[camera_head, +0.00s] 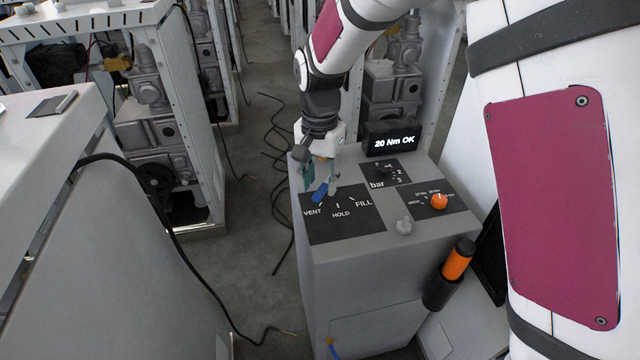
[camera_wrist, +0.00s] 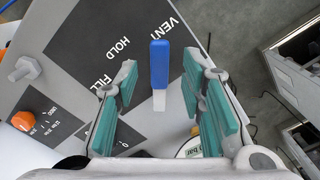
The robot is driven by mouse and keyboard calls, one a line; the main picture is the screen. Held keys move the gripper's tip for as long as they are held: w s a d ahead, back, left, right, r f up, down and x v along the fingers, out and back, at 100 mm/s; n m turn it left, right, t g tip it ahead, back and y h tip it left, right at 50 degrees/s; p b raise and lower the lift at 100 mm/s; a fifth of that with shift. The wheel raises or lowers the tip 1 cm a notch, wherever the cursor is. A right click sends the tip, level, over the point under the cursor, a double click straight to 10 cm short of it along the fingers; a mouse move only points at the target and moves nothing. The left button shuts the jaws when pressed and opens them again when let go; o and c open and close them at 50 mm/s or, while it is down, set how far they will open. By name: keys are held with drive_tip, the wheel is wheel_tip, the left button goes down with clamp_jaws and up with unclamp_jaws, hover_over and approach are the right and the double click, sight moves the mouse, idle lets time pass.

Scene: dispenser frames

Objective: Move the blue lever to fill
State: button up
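The blue lever (camera_head: 321,191) stands on a dark panel (camera_head: 350,229) marked VENT, HOLD and FILL, on top of a grey cabinet. In the wrist view the blue lever (camera_wrist: 160,64) has a pale stem and its blue end points toward the VENT word, away from FILL. My gripper (camera_head: 317,174) is right at the lever, above the panel. In the wrist view my gripper (camera_wrist: 161,84) is open, with teal pads on both sides of the lever and visible gaps. I see no contact. The lever's base is partly hidden in the head view.
On the same cabinet top are a bar dial (camera_head: 384,168), an orange knob (camera_head: 439,201), a grey bolt (camera_head: 404,226) and a display (camera_head: 391,138) reading "20 Nm OK". An orange-handled tool (camera_head: 458,260) sits in a side holder. Cables lie on the floor to the left.

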drive_tip(key=shift+f, duration=0.8)
drive_tip(key=shift+c, duration=0.6)
clamp_jaws()
